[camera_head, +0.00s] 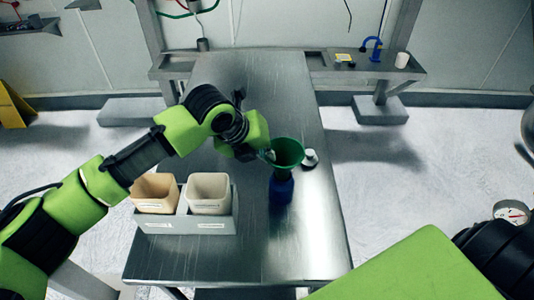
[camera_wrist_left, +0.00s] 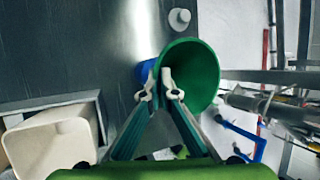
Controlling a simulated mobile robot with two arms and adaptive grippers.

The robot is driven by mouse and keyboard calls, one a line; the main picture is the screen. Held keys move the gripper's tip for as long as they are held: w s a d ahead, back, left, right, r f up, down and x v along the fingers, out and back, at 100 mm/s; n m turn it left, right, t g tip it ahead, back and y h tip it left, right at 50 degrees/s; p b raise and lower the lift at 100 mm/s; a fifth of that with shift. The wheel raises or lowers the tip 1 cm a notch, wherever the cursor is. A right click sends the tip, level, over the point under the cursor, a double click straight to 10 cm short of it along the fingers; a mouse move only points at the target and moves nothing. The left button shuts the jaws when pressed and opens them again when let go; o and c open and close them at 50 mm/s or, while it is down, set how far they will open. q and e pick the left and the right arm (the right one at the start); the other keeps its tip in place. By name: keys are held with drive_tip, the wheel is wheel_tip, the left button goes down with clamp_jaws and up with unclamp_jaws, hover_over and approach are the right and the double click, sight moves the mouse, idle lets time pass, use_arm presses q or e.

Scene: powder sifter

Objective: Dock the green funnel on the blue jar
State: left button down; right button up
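The green funnel (camera_head: 288,152) is upright, with its wide mouth facing up, over the blue jar (camera_head: 281,190) on the metal table. My left gripper (camera_head: 267,155) is at the funnel's left edge. In the left wrist view the fingers (camera_wrist_left: 161,92) are closed on the wall of the funnel (camera_wrist_left: 203,75), one inside the mouth and one outside. A strip of the jar (camera_wrist_left: 143,72) shows beside the funnel there. The funnel hides the jar's neck and its own spout, so I cannot tell whether they touch. My right gripper is out of view.
A grey holder (camera_head: 185,226) with a tan bin (camera_head: 156,192) and a cream bin (camera_head: 208,192) stands left of the jar. A small white-topped item (camera_head: 310,158) stands close right of the funnel. The table front right is clear.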

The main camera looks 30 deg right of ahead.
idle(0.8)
use_arm(q)
drive_tip(key=shift+f, duration=0.85)
idle(0.4)
drive_tip(key=shift+r, duration=0.15)
drive_tip(key=shift+r+p, duration=0.6)
drive_tip(key=shift+r, duration=0.1)
idle(0.7)
drive_tip(key=shift+f+b, duration=0.3)
drive_tip(key=shift+f, duration=0.55)
idle(0.3)
drive_tip(key=c, duration=2.6)
unclamp_jaws()
drive_tip(key=shift+o, duration=0.2)
